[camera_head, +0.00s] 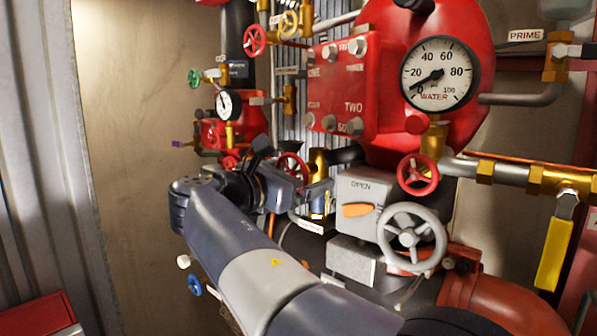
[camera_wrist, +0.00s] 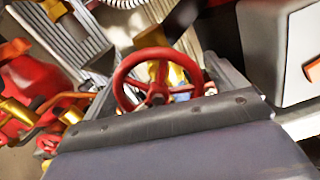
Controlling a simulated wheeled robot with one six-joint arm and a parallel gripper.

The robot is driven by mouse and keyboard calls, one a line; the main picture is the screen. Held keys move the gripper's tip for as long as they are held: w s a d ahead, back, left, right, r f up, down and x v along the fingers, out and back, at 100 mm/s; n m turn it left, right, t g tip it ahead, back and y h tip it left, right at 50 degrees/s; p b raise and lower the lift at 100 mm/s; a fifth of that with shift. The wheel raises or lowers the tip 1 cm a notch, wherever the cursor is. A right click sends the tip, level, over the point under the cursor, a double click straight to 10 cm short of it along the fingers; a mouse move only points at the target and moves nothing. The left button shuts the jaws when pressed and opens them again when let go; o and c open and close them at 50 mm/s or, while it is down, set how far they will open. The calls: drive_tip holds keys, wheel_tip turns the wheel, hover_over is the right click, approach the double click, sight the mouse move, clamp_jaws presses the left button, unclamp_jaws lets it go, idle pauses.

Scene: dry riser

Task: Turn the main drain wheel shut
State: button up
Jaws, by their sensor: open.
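A red handwheel (camera_wrist: 122,80) shows in the wrist view between the two fingers of my gripper (camera_wrist: 165,78), with brass fittings behind it. Its lower part is hidden by the gripper body. My gripper is open. In the head view my gripper (camera_head: 318,192) is at the middle, and a small red wheel (camera_head: 291,157) shows just behind it, partly covered. I cannot tell whether the fingers touch the rim. A white label (camera_head: 310,227) is below the gripper, too small to read, so I cannot confirm which wheel is the main drain.
A grey valve box (camera_head: 361,190) with an orange pointer and a large grey handwheel (camera_head: 411,238) stand close to the right. Another red wheel (camera_head: 417,174) is under the water gauge (camera_head: 439,73). A yellow lever (camera_head: 554,253) hangs at far right.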

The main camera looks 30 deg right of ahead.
drive_tip(key=shift+d, duration=0.1)
drive_tip(key=shift+c, duration=0.4)
drive_tip(key=c, duration=0.9)
